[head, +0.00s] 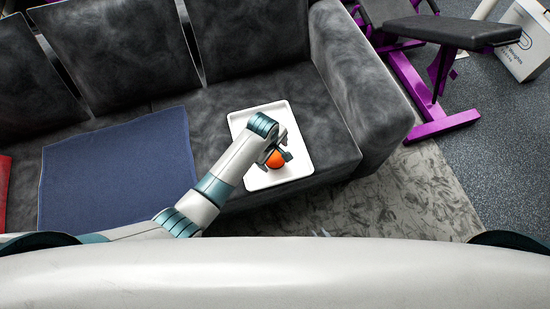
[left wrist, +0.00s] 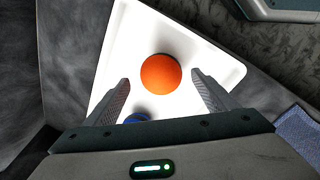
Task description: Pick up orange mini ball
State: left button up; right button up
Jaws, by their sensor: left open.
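The orange mini ball (head: 274,160) is on a white tray (head: 299,165) on the dark couch seat. In the left wrist view the ball (left wrist: 160,74) lies on the white tray (left wrist: 125,50), ahead of the fingertips and roughly centred between them. My left gripper (head: 278,156) is over the tray, right at the ball in the head view; its arm hides part of the tray. In the left wrist view my left gripper (left wrist: 160,84) is open and empty, with a finger on either side of the ball. My right gripper is not in view.
A blue object (left wrist: 137,118) sits near the ball, partly hidden by the gripper body. A blue cloth (head: 115,170) lies on the couch (head: 235,85) to the left. The couch armrest (head: 360,85) rises right of the tray. A purple-framed bench (head: 430,85) stands beyond it.

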aim_at(274, 157)
pick_arm(q)
jog(key=shift+w+d+f, duration=0.1)
jog(key=shift+w+f, duration=0.05)
jog(key=shift+f, duration=0.75)
jog(key=shift+w+f, duration=0.15)
jog(key=shift+f, duration=0.75)
jog(key=c, duration=1.1)
